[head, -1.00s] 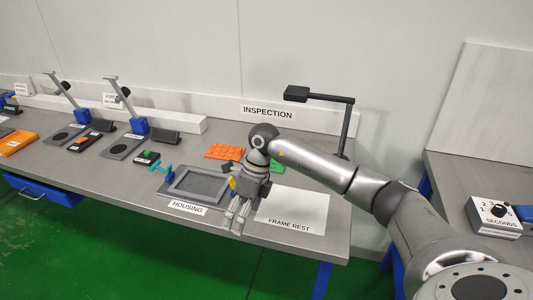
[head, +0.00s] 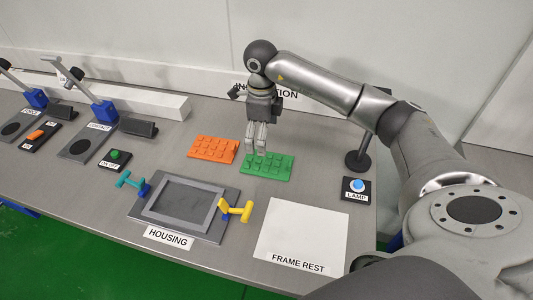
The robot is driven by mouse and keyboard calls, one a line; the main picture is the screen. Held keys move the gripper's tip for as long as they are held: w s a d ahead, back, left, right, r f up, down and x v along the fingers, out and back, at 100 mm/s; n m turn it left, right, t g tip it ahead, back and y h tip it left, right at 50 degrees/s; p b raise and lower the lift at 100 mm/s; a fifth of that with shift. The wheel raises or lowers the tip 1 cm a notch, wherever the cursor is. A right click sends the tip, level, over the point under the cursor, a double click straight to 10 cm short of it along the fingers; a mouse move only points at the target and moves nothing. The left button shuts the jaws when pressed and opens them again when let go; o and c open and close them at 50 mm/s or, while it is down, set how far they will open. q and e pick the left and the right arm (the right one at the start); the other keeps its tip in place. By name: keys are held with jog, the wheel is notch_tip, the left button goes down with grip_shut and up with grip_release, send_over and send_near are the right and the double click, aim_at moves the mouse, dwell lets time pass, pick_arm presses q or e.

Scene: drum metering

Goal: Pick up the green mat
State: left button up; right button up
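The green mat (head: 275,168), a flat piece with raised bumps, lies on the grey bench right of an orange mat. My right gripper (head: 256,149) points down over the green mat's left back edge. Its fingertips overlap that edge in the picture. I cannot tell whether they touch it. The two fingers look close together with a thin gap, and nothing shows held between them. Whether they are open or shut is unclear. My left gripper is not in view.
The orange mat (head: 212,150) lies just left of my gripper. In front are the housing (head: 168,224) with teal (head: 130,181) and yellow (head: 236,211) clamps, and the white frame rest (head: 300,238). The lamp box (head: 356,189) and a dark stand (head: 358,160) are to the right.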

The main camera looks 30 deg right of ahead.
aim_at(264, 162)
jog(key=f, duration=0.3)
jog(key=shift+s+a+f+p, duration=0.1)
jog(key=shift+s+f+p, duration=0.15)
jog(key=shift+f+p, duration=0.05)
jog(key=shift+f, duration=0.25)
jog(key=f+p, duration=0.2)
jog(key=f, duration=0.2)
jog(key=shift+d+f, duration=0.1)
jog(key=shift+d, duration=0.1)
jog(key=shift+f, duration=0.5)
jog(key=c, duration=1.4)
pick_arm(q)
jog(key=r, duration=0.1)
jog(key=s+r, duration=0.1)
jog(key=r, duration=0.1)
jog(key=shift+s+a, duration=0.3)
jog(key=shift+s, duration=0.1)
pick_arm(e)
jog(key=shift+c, duration=0.3)
